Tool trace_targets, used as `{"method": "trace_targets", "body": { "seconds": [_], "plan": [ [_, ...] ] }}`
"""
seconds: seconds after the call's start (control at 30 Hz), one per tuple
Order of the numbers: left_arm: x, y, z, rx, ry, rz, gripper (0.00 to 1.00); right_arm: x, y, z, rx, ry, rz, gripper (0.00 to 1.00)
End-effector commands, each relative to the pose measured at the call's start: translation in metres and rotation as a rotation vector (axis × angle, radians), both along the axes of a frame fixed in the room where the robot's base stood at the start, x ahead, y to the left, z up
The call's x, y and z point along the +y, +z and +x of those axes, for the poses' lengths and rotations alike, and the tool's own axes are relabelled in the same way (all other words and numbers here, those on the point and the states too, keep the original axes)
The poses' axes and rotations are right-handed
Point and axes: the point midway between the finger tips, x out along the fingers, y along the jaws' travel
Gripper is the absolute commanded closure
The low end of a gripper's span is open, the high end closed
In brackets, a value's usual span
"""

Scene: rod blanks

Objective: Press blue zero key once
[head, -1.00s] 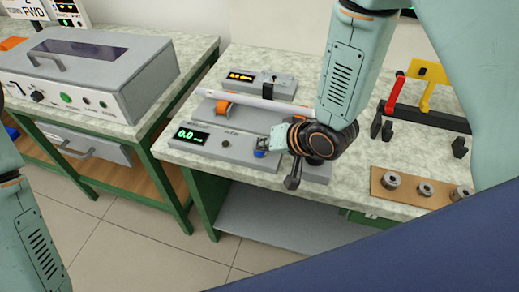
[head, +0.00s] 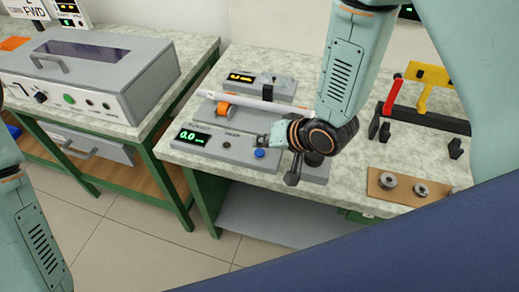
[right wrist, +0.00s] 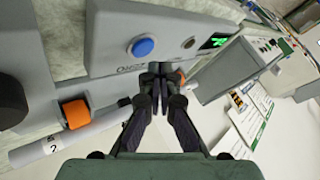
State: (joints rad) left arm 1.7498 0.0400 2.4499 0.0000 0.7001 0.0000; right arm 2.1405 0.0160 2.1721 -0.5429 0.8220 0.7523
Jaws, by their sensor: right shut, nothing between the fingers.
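The blue key (head: 260,153) is a round button on the right part of a grey readout box (head: 210,151). The box has a green display (head: 193,136) that reads 0.0. In the right wrist view the blue key (right wrist: 143,47) is fully uncovered, above and left of the fingertips. My right gripper (head: 268,140) is shut and empty, just behind the key in the head view and apart from it. Its closed fingertips (right wrist: 160,78) show in the right wrist view near the box's edge. My left gripper is out of view.
A white rod (head: 255,104) with an orange clamp (head: 224,108) lies behind the box. A second box with an amber display (head: 241,77) stands farther back. A board with metal rings (head: 391,182) and a red-and-yellow frame (head: 425,100) are at the right.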

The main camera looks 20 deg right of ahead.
Motion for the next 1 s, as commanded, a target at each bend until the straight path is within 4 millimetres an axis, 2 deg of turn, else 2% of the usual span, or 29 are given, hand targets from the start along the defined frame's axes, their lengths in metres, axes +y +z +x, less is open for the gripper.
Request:
{"method": "trace_targets", "body": {
  "seconds": [0.1,0.5,1.0],
  "plan": [
    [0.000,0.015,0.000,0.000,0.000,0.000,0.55,0.000,0.015,0.000,0.000,0.000,0.000,1.00],
    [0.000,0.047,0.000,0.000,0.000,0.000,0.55,0.000,0.047,0.000,0.000,0.000,0.000,1.00],
    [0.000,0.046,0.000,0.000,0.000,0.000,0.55,0.000,0.045,0.000,0.000,0.000,0.000,1.00]
  ]
}}
